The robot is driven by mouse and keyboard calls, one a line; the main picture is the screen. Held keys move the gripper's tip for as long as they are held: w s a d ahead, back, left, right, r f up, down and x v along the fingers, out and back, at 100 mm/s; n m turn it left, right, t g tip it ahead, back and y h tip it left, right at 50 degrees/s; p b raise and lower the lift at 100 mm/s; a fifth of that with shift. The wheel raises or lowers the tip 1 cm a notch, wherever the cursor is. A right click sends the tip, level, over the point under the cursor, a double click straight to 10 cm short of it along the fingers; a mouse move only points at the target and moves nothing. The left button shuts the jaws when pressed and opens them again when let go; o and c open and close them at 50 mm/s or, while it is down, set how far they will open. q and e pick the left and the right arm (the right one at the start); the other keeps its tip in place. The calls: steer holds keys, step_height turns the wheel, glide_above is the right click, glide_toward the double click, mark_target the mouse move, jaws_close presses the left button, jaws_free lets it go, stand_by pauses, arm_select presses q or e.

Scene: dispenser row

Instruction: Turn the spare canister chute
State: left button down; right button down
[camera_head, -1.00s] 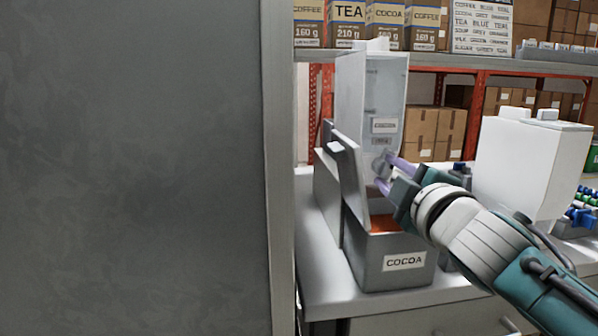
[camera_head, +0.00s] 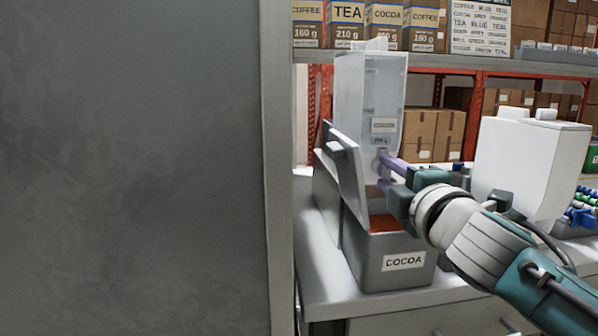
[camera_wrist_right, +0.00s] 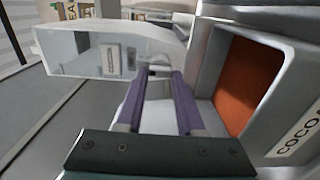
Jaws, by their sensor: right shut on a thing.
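The canister (camera_head: 370,95) is a tall clear dispenser with a small label, standing behind an open grey bin. Its chute (camera_head: 381,162) is at the lower front. It also shows in the wrist view (camera_wrist_right: 156,66), lying between the fingertips. My right gripper (camera_head: 384,171), with purple fingers, reaches in from the right and is shut on the chute. The fingers partly hide it, so its exact angle is hard to tell. In the wrist view the gripper (camera_wrist_right: 158,78) has one finger on each side of the chute. My left gripper is not in view.
The grey bin labelled COCOA (camera_head: 404,263) has its lid (camera_head: 348,175) raised and orange-brown contents (camera_head: 384,222), just below the gripper. A white container (camera_head: 530,165) stands to the right. A large grey panel (camera_head: 130,170) blocks the left.

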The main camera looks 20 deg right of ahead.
steer(key=c, duration=0.5)
jaws_free()
steer(key=shift+s+a, duration=0.1)
steer(key=shift+s, duration=0.35)
steer(key=v, duration=0.9)
